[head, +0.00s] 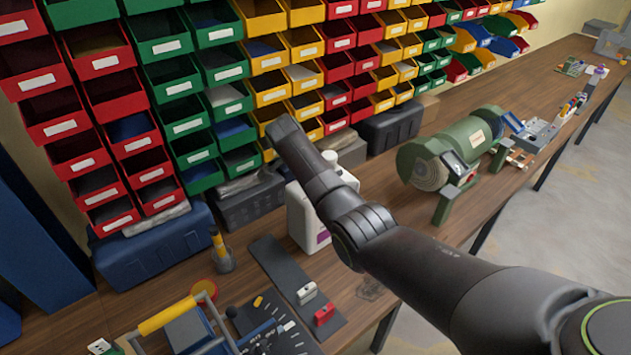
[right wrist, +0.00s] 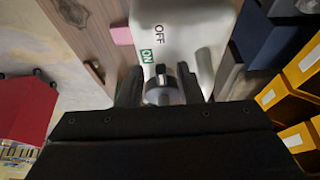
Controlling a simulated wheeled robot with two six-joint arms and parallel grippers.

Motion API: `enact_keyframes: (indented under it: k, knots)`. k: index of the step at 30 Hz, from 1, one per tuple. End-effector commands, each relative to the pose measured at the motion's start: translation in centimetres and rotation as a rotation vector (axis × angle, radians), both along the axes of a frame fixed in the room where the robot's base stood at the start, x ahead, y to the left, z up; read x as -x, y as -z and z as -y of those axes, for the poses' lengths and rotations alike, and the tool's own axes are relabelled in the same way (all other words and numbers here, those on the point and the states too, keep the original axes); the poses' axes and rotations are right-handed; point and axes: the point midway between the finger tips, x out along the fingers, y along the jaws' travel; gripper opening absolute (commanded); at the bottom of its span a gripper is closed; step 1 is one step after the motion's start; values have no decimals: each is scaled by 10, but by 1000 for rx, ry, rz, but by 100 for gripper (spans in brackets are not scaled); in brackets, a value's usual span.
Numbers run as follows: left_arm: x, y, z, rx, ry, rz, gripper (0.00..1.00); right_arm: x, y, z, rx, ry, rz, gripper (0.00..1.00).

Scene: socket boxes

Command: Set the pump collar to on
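A white bottle (head: 303,222) stands on the bench in the head view, partly hidden behind my right arm. In the right wrist view its white top (right wrist: 188,22) carries a black OFF label and a green ON label. The grey pump collar (right wrist: 162,92) is just below the ON label, with a small pale mark on its upper side. Which label the mark points at is hard to tell. The dark fingers of my right gripper (right wrist: 161,88) lie on both sides of the collar and appear to press on it. My left gripper is not in view.
Colored bins (head: 180,90) fill the wall behind the bottle. A green bench grinder (head: 450,150) stands to the right. A dark strip (head: 280,262) with a grey block and a red block (head: 324,314) lies in front. A yellow-handled item (head: 168,315) is at the lower left.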

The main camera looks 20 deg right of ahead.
Motion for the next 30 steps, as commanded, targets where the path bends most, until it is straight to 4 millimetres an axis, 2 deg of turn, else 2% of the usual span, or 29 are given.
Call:
enact_keyframes:
  k: [5, 13, 22, 30]
  knots:
    - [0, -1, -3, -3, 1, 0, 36, 0, 0, 0, 0, 0, 0, 33]
    - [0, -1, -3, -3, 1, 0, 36, 0, 0, 1, 0, 0, -1, 0]
    - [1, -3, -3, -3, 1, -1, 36, 1, -1, 1, 1, -13, 0, 0]
    - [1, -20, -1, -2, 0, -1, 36, 7, -3, 4, 1, -124, 0, 0]
